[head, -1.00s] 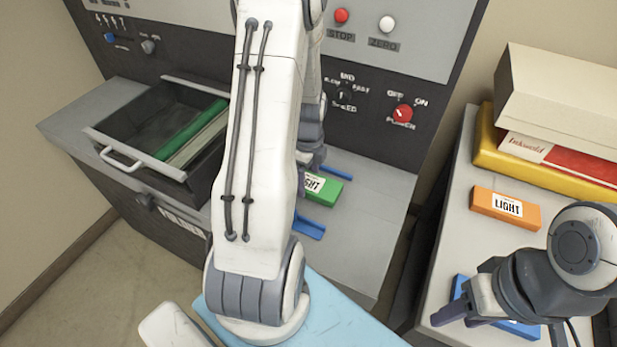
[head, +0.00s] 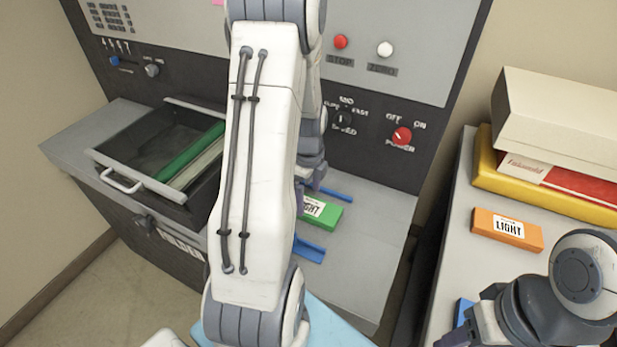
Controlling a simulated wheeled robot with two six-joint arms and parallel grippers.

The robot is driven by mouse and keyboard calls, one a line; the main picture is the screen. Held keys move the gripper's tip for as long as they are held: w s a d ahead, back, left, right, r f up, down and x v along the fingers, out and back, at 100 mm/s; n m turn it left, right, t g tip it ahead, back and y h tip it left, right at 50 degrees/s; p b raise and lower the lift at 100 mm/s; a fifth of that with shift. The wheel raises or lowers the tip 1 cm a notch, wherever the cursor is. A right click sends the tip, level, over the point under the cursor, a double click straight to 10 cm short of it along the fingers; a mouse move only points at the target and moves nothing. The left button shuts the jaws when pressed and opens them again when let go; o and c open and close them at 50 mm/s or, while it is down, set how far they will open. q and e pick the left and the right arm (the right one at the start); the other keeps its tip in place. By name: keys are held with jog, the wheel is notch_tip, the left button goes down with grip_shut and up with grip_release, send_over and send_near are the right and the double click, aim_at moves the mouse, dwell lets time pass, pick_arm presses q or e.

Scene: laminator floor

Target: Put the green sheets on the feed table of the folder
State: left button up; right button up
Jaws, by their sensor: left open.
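A green pack labelled LIGHT (head: 321,211) lies flat on the grey machine top between two blue guides (head: 309,250). Its left end is hidden behind my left arm. My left gripper (head: 310,188) is open at the left end of this pack. Its fingertips are mostly hidden, so I cannot tell whether they touch the pack. My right gripper (head: 458,338) is low at the right, over the side table, with its fingers partly cut off by the frame edge.
An open drawer tray (head: 125,181) at the left holds a green strip (head: 190,155) and a pale one. On the side table (head: 455,240) are an orange LIGHT pack (head: 507,229), a blue pack (head: 463,308) and a stack of boxes (head: 555,120). The control panel (head: 370,105) stands behind.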

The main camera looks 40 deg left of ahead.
aim_at(308, 205)
pick_arm(q)
notch_tip(308, 205, up, 9)
jog(key=d+r+n, duration=0.2)
jog(key=d, duration=1)
jog(key=s+d+r+n+h, duration=0.1)
jog(key=s+d+n, duration=0.5)
jog(key=s+d, duration=1)
jog(key=d+r, duration=0.1)
jog(key=d, duration=0.2)
jog(key=shift+s+r, duration=0.15)
